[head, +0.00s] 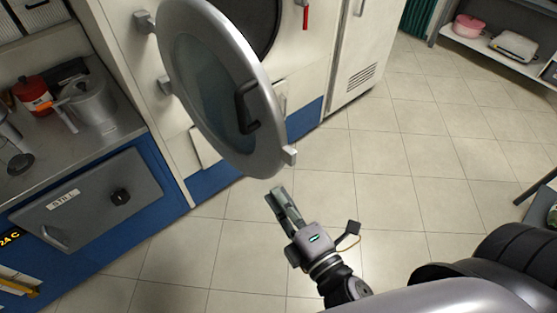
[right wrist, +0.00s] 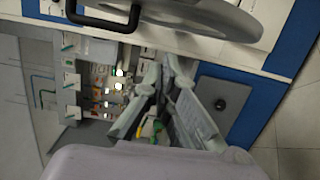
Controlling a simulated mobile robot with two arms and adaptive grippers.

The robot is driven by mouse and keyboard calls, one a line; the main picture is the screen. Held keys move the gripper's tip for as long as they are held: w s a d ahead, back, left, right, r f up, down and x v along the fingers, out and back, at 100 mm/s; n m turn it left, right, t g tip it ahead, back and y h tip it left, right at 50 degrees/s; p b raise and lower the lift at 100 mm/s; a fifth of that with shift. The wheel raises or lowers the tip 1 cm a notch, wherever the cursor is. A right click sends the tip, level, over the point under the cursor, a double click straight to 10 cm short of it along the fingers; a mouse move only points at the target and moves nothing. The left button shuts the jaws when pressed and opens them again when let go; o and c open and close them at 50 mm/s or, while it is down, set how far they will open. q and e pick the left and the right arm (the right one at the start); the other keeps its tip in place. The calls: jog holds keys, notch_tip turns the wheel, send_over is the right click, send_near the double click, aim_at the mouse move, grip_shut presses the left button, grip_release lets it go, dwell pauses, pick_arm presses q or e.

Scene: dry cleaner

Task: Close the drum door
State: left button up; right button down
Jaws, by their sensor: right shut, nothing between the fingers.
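The drum door (head: 222,85) is a round glass door with a wide silver rim and a dark handle (head: 246,107). It stands swung open, hinged at its left on the white machine front, with the dark drum opening (head: 252,22) partly hidden behind it. My right gripper (head: 275,192) is shut and empty, just below the door's lower rim and apart from it as far as I can see. In the right wrist view its fingers (right wrist: 160,72) point toward the machine front, with part of the silver rim (right wrist: 205,15) above them. My left gripper is not in view.
A steel counter (head: 30,175) at the left holds a red can (head: 33,95) and a metal pot (head: 92,103). A grey panel (head: 90,200) is below it. A white cabinet (head: 365,50) stands right of the machine. The tiled floor (head: 390,160) at the right is clear.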

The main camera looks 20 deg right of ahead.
aim_at(279, 166)
jog(key=shift+w+d+p, duration=0.45)
jog(key=shift+w+p, duration=0.25)
jog(key=shift+w, duration=0.6)
jog(key=shift+w+d+p, duration=0.4)
jog(key=shift+w+p, duration=0.35)
jog(key=shift+w, duration=0.5)
jog(key=shift+w+d+p, duration=0.45)
jog(key=shift+w+p, duration=0.25)
jog(key=shift+w, duration=0.6)
